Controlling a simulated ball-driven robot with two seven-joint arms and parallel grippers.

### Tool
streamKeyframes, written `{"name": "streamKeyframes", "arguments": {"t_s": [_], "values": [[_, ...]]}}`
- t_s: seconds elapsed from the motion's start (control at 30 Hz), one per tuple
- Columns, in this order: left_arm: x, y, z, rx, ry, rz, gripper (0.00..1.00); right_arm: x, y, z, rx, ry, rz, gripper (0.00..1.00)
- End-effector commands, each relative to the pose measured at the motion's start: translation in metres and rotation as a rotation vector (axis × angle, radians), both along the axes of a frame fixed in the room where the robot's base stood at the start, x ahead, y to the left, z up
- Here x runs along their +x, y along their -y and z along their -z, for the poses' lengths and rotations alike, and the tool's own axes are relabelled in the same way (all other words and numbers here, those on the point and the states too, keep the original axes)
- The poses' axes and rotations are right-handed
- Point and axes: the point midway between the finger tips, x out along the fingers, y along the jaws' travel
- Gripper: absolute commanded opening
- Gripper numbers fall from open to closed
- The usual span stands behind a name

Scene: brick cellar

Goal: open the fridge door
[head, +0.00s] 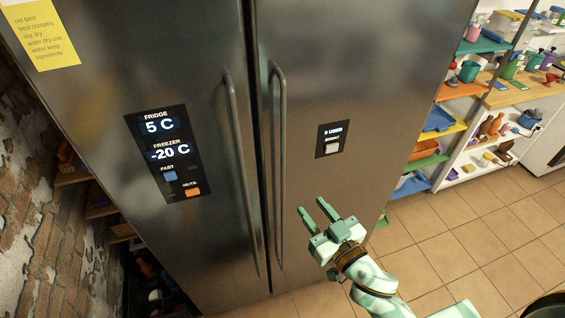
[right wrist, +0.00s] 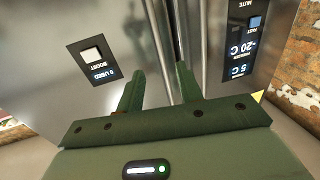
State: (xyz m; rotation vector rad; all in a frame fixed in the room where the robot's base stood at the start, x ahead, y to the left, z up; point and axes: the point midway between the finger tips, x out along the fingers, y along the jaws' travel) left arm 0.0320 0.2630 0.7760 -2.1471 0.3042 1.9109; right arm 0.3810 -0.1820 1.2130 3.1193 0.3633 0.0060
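The fridge is a tall steel unit with two doors, both shut, with a dark seam between them. The left door (head: 180,60) has a long vertical handle (head: 240,165) and a display panel reading 5 C and -20 C. The right door (head: 350,70) has its own handle (head: 278,165) beside the seam. My right gripper (head: 312,209) is open and empty, in front of the right door, to the right of its handle and apart from it. In the right wrist view its two fingers (right wrist: 157,88) stand apart, pointing toward the doors. My left gripper is not in view.
Shelves (head: 460,125) with cups, bottles and other items stand to the right of the fridge. A brick wall (head: 45,210) and a low dark rack are at the left. The tiled floor (head: 455,240) at the lower right is clear. A yellow note (head: 40,35) is on the left door.

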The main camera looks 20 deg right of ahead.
Motion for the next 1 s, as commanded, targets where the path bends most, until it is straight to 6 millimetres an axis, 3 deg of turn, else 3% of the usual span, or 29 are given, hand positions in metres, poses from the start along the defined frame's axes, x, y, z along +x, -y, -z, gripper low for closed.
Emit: {"name": "streamKeyframes", "arguments": {"t_s": [0.3, 0.5, 0.7, 1.0], "values": [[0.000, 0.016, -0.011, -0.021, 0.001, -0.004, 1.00, 0.078, -0.018, -0.001, -0.001, 0.001, 0.001, 0.36], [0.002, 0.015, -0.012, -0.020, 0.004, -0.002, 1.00, 0.119, -0.028, -0.001, 0.000, 0.001, 0.001, 0.36], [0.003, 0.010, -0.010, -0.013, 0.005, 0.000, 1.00, 0.140, -0.033, 0.001, 0.000, -0.002, 0.001, 0.36], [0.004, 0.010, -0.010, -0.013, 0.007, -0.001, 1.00, 0.144, -0.034, 0.001, -0.001, -0.002, 0.001, 0.36]]}}
